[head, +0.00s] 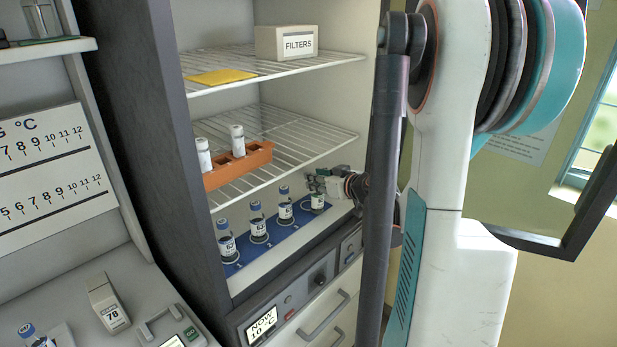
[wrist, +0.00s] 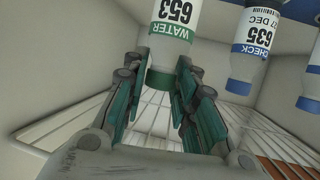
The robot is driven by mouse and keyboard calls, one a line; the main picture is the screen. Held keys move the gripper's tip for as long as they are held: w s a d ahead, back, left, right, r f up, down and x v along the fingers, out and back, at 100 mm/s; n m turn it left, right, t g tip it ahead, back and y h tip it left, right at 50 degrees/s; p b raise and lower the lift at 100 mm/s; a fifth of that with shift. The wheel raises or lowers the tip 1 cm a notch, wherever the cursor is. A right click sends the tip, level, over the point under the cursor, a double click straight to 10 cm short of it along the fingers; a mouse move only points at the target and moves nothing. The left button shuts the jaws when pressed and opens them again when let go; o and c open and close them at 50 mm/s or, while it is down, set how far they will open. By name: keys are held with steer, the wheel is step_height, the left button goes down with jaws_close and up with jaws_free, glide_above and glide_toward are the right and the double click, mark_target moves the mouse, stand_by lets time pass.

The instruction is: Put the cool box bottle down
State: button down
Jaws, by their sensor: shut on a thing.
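My gripper (head: 322,184) reaches in at the right end of the lower part of the open cabinet. In the wrist view its teal fingers (wrist: 160,84) are closed on both sides of the green cap of a clear bottle labelled WATER 653 (wrist: 172,28). In the head view this bottle (head: 317,202) is upright at the right end of a row, over or on a blue mat (head: 277,237). I cannot tell whether its base touches the mat. The fingers hide its cap in the head view.
Several blue-capped bottles, such as one labelled CHECK 635 (wrist: 252,42), stand beside the held bottle. A wire shelf (head: 290,132) with an orange rack (head: 238,168) is above.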

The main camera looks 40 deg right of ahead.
steer(key=w, duration=0.1)
steer(key=w+b, duration=0.1)
steer(key=w, duration=0.2)
steer(key=shift+w+d+f, duration=0.25)
steer(key=c, duration=1.3)
jaws_free()
steer(key=shift+f, duration=0.1)
steer(key=p+v, duration=0.2)
steer(key=v, duration=1)
